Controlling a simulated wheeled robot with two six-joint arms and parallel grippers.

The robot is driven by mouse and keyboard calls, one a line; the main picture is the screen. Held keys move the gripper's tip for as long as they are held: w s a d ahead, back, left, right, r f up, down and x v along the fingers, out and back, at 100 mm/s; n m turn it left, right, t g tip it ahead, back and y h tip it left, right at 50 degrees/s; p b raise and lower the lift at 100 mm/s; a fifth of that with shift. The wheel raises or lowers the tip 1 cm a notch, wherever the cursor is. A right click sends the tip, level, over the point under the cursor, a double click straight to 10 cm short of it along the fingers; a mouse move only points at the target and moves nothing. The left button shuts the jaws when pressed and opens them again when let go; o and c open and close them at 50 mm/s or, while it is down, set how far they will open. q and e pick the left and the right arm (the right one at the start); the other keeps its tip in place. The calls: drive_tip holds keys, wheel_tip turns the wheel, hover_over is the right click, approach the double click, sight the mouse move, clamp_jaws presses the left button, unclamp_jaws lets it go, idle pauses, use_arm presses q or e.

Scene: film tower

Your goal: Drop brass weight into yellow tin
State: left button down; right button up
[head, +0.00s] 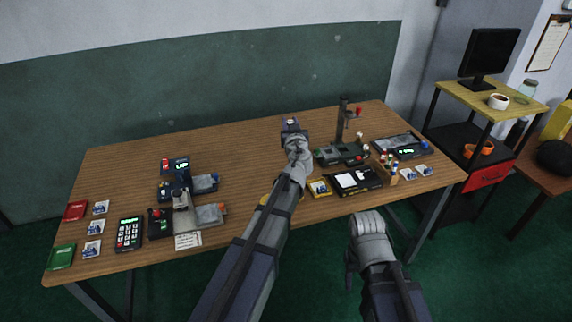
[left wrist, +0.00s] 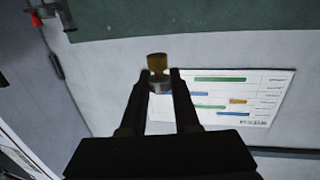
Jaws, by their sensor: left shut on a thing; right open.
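My left gripper (head: 291,124) is raised over the back middle of the table. In the left wrist view its fingers (left wrist: 160,82) are shut on the brass weight (left wrist: 157,62), a small gold-brown cylinder with a silvery lower part between the fingertips. The weight is too small to make out clearly in the head view. A small yellow-edged container (head: 319,189) with a blue-and-white card lies right of my left forearm; I cannot tell whether it is the yellow tin. Another yellow patch (head: 264,199) is partly hidden by that forearm. My right gripper (head: 362,228) is open in front of the table edge.
A stand (head: 343,125) with a dark base rises right of my left gripper. A black tray (head: 355,180), a bottle rack (head: 389,164) and a device (head: 401,145) stand nearby. A microscope-like device (head: 181,195) and keypad (head: 129,233) stand left. The back-left tabletop is clear.

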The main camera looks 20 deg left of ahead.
use_arm(q)
wheel_tip(320, 180, down, 15)
drive_tip(key=b, duration=1.3)
drive_tip(key=shift+s+r+b, duration=0.2)
drive_tip(key=shift+s+b, duration=0.15)
drive_tip(key=shift+s, duration=0.05)
drive_tip(key=shift+d+f, duration=0.1)
wheel_tip(320, 180, down, 6)
drive_tip(key=b, duration=0.6)
drive_tip(key=c, duration=0.6)
unclamp_jaws()
drive_tip(key=shift+o, duration=0.2)
